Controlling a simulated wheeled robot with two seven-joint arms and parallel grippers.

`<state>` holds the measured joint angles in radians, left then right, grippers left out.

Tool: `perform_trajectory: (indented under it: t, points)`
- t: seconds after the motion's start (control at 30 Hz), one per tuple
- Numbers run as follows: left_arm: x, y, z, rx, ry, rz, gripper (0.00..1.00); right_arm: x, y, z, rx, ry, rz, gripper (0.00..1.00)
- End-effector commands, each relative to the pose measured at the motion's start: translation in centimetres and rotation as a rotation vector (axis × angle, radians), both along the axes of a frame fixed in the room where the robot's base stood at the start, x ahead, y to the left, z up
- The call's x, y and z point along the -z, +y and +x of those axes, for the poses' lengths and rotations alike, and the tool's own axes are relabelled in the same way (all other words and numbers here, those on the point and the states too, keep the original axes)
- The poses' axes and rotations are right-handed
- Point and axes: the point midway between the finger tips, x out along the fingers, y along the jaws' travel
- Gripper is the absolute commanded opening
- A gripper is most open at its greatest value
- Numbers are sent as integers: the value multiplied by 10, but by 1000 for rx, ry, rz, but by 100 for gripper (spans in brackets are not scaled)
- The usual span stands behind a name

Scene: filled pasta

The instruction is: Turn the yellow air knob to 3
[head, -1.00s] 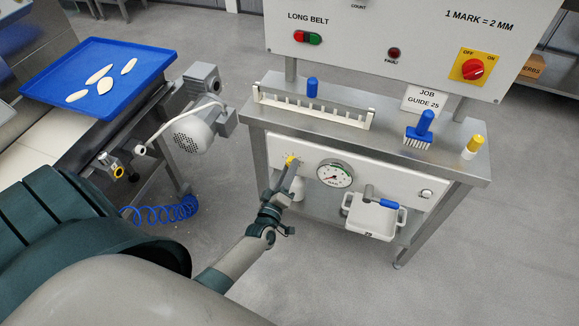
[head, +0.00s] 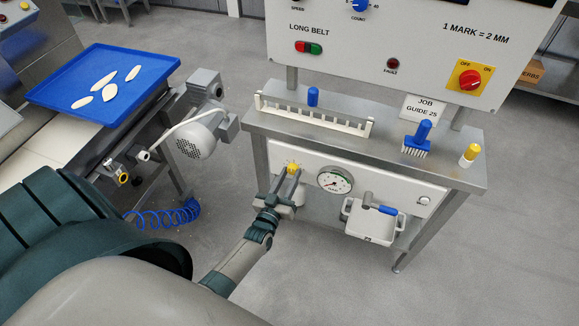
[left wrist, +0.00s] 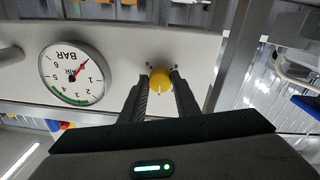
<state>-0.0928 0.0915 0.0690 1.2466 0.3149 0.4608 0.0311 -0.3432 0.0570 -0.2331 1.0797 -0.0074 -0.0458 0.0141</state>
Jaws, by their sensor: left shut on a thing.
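The yellow air knob (head: 292,168) is a small round knob on the white front panel, left of the pressure gauge. My left gripper (head: 285,176) reaches it from below and is shut on it. In the left wrist view, which is upside down, the knob (left wrist: 160,82) sits between the tips of my two fingers (left wrist: 160,86). A pale mark shows on its face. Small dial marks surround it, too small to read. The gauge (head: 335,180) also shows in the left wrist view (left wrist: 75,72), its red needle near the low end. My right gripper is not in view.
A white tray with a blue-handled tool (head: 378,209) hangs right of the gauge. A blue brush (head: 418,137) and a yellow-capped bottle (head: 470,155) stand on the steel shelf (head: 350,146). A motor (head: 196,139) and a blue tray (head: 128,66) are at left.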

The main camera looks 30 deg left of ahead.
Motion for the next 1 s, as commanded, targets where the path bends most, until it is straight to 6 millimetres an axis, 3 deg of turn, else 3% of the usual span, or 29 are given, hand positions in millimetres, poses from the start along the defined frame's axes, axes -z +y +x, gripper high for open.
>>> perform_trajectory:
  t: [0.5,0.53,0.6,1.0]
  points:
    - [2,-1,-1,1,10,26,6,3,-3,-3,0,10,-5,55]
    - [2,-1,-1,1,10,25,33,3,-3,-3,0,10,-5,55]
    - [2,-1,-1,1,10,25,47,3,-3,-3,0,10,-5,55]
    - [1,-1,-3,1,8,25,47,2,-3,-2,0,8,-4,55]
